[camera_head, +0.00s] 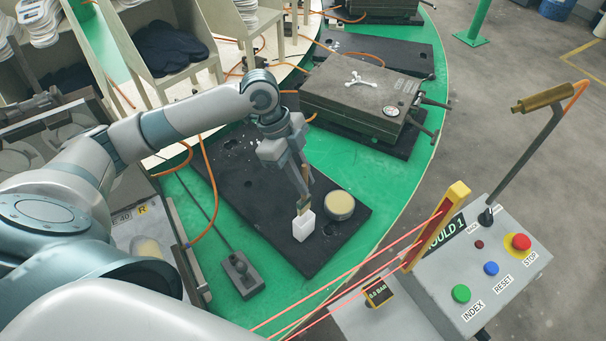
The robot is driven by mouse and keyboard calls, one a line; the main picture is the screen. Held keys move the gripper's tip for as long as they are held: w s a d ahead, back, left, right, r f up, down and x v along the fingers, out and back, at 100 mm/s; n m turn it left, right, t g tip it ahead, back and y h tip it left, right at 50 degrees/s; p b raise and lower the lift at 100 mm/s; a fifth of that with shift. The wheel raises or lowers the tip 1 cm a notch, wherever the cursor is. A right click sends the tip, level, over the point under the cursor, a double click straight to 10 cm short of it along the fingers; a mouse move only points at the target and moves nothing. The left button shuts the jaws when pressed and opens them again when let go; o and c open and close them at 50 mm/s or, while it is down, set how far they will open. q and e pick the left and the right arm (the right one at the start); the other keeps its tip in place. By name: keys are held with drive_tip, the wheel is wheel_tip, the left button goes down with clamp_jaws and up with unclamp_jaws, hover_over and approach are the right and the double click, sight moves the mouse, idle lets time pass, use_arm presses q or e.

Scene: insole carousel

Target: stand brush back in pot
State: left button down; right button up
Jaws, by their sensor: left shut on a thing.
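My left gripper (304,190) reaches in from the left and points down over the black mat. It is shut on the brush (305,204), of which only a small brownish part shows between and below the fingers. My right gripper is not in view.
A round tin with pale contents (339,204) sits close right of the pot. A closed grey mould (362,96) lies behind. The control box (480,275) with buttons and a yellow post with red beams (437,226) stand at right. A grey foot-like block (242,274) lies at front left.

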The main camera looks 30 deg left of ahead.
sight(303, 203)
use_arm(q)
drive_tip(key=shift+f+b, duration=0.35)
drive_tip(key=shift+f, duration=0.75)
drive_tip(key=shift+f+b, duration=1.8)
drive_tip(key=shift+f, duration=2.45)
drive_tip(key=c, duration=1.6)
unclamp_jaws()
drive_tip(key=shift+r, duration=0.15)
